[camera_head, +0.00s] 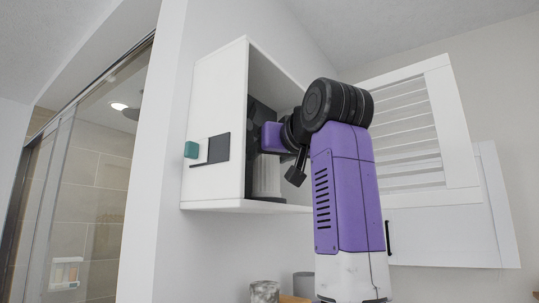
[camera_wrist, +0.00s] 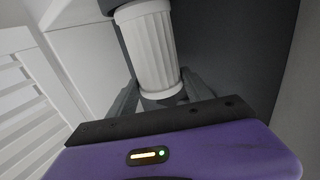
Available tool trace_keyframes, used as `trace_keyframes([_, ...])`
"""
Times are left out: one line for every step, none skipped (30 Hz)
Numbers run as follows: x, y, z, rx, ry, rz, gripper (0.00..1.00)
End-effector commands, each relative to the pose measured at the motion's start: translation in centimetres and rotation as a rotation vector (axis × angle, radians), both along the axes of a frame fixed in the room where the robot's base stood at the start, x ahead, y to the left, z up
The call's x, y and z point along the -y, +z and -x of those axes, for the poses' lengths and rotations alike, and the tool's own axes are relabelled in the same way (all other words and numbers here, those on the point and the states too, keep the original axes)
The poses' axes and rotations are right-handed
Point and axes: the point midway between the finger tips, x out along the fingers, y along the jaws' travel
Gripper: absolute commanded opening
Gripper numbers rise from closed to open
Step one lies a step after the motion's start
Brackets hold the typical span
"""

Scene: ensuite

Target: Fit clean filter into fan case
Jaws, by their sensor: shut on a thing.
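The white fan case (camera_head: 218,110) hangs on the wall, open at the front, with a dark interior. My arm reaches into it from the right. The filter, a white ribbed cylinder (camera_wrist: 150,50) with dark ends, stands inside the case; its lower part shows in the head view (camera_head: 265,178). My gripper (camera_wrist: 160,92) is shut on the filter near its lower end, with one finger on each side. In the head view my gripper (camera_head: 272,140) is partly hidden by my wrist and the case wall. I cannot tell whether the filter's ends touch a seat.
A louvred white door (camera_head: 405,125) stands open to the right of the case, close behind my arm. A grey cup-like object (camera_head: 265,291) stands below. Glass shower panels are at left.

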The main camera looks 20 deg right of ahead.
Motion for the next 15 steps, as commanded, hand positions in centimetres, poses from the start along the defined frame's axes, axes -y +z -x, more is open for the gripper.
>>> trace_keyframes([0.00, -0.14, 0.01, 0.001, 0.000, 0.000, 0.16])
trace_keyframes([0.00, -0.19, 0.02, 0.001, 0.000, 0.000, 0.16])
trace_keyframes([0.00, -0.26, 0.02, 0.001, 0.000, 0.000, 0.16])
trace_keyframes([0.00, -0.31, 0.02, 0.001, 0.000, 0.000, 0.16])
trace_keyframes([0.00, -0.37, 0.02, 0.001, 0.000, 0.000, 0.16])
trace_keyframes([0.00, -0.43, 0.02, 0.001, 0.000, 0.000, 0.16])
trace_keyframes([0.00, -0.49, 0.02, 0.001, 0.000, 0.000, 0.16])
trace_keyframes([0.00, -0.54, 0.02, 0.001, 0.000, 0.000, 0.16])
trace_keyframes([0.00, -0.61, 0.02, 0.001, 0.000, 0.000, 0.16])
trace_keyframes([0.00, -0.67, 0.02, 0.001, 0.000, 0.000, 0.16])
trace_keyframes([0.00, -0.72, 0.02, 0.001, 0.000, 0.000, 0.16])
trace_keyframes([0.00, -0.79, 0.02, 0.001, 0.000, 0.000, 0.16])
trace_keyframes([0.00, -0.84, 0.02, 0.001, 0.000, 0.000, 0.16])
trace_keyframes([0.00, -0.90, 0.02, 0.001, 0.000, 0.000, 0.16])
trace_keyframes([0.00, -0.97, 0.02, 0.001, 0.000, 0.000, 0.16])
